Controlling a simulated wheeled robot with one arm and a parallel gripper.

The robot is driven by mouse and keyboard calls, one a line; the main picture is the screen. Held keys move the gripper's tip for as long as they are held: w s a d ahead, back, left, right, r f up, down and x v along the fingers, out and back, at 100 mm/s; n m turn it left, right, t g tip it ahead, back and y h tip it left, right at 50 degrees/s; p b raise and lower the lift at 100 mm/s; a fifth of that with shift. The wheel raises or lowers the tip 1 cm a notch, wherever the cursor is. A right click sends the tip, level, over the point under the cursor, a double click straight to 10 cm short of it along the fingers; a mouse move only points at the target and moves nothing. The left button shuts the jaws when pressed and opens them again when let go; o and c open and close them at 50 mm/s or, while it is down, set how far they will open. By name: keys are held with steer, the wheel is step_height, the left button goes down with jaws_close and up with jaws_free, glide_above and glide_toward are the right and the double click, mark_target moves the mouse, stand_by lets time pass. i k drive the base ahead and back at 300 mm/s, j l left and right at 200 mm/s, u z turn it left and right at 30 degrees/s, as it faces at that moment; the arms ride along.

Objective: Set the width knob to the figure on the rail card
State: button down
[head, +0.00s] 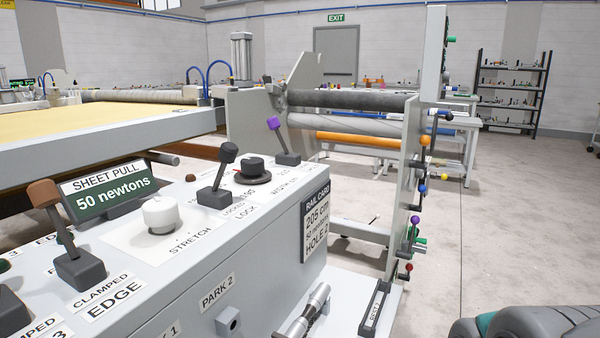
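The rail card (317,232) is a dark plate on the end of the grey console. It reads 205 cm, 50 newtons, HOLE 2. A black knob with a red part (251,170) stands on the console top, near a label starting with WIDTH (289,184). A figure by it looks like 190, but the print is small and its pointer is unclear. A white knob (160,215) stands nearer, by the STRETCH label. My gripper is not in view; a dark rounded part at the lower right looks like my arm.
Levers with black (219,172), purple (283,142) and brown (59,226) handles rise around the knobs. A SHEET PULL display (108,192) reads 50 newtons. A roller frame (396,195) stands behind the console. Open floor (510,240) lies to the right.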

mark_target(252, 171)
steer(key=i+l+u, duration=0.2)
steer(key=l+u, duration=0.2)
steer(key=i+l+u, duration=0.1)
steer(key=l+u, duration=0.75)
steer(key=i, duration=0.05)
